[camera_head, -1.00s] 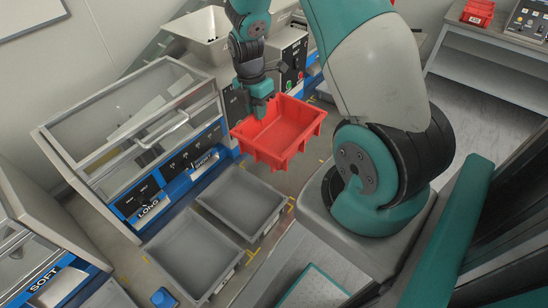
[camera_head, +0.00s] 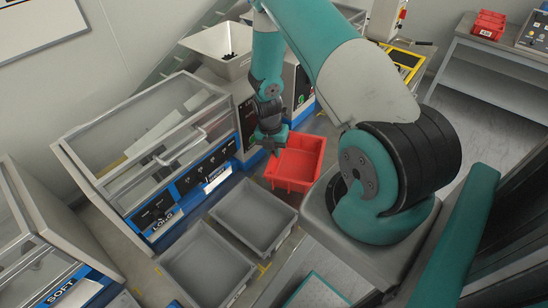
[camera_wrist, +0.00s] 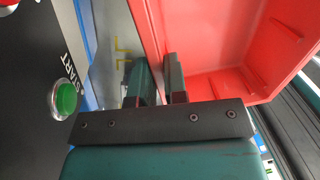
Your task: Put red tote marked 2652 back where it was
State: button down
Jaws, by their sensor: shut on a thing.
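A red tote (camera_head: 297,165) hangs from my gripper (camera_head: 272,150) in the head view, beside the machine front and just beyond the grey bins. My gripper is shut on the near left wall of the tote. In the wrist view my gripper (camera_wrist: 157,85) has its two fingers on either side of the tote's wall, and the empty inside of the red tote (camera_wrist: 225,40) fills the upper right. No number can be read on this tote. Another red tote (camera_head: 488,25) with a small label stands on the far table; its label is too small to read.
A green START button (camera_wrist: 66,99) on a dark panel is close to my gripper's left. Yellow corner marks (camera_wrist: 121,45) show on the surface below. A grey hopper (camera_head: 222,62) stands behind.

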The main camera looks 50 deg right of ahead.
jog(key=shift+f+p, duration=0.35)
jog(key=shift+f, duration=2.05)
jog(key=shift+f, duration=0.15)
jog(key=c, duration=1.1)
grip_release()
jog(key=shift+c, duration=0.2)
notch_tip(320, 180, up, 12)
jog(key=w+b, duration=0.1)
jog(key=b, duration=0.2)
jog(key=shift+w+a, duration=0.15)
jog(key=shift+a, duration=0.15)
